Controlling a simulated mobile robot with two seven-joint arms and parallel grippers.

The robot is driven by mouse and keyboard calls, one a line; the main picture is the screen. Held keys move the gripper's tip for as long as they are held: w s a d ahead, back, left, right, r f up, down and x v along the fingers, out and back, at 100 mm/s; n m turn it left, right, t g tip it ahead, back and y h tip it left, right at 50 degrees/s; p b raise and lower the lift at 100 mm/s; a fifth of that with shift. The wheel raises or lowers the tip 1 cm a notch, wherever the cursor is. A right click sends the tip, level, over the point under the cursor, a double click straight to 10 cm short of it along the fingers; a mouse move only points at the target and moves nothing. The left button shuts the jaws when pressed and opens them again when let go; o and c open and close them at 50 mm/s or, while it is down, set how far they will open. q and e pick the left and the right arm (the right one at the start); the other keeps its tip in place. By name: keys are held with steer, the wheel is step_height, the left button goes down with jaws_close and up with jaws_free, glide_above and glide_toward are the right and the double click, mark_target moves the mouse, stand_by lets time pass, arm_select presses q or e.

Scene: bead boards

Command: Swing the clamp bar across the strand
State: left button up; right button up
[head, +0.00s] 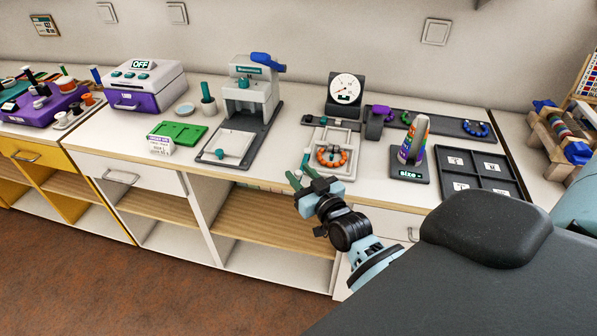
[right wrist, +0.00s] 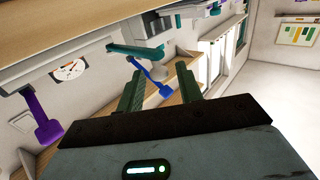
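The strand is a ring of orange beads (head: 333,157) lying on a pale board (head: 322,137) in front of the dial gauge. A teal bar (head: 305,160), which looks like the clamp bar, stands at the board's left front edge and points away from the strand. It also shows in the right wrist view (right wrist: 135,50), just beyond my fingers. My right gripper (head: 303,178) is at the counter's front edge, close to the bar. Its two green fingers (right wrist: 160,85) are apart with nothing held between them; whether one touches the bar I cannot tell. My left gripper is out of view.
A dial gauge (head: 346,90) with a purple lever (head: 376,116) stands behind the board. A striped cone (head: 414,140) and a dark sorting tray (head: 480,172) stand to the right. A press with a blue handle (head: 267,62) stands to the left.

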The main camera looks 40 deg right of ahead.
steer(key=shift+w+d, duration=0.1)
steer(key=shift+w, duration=0.7)
steer(key=shift+c, duration=0.4)
jaws_close()
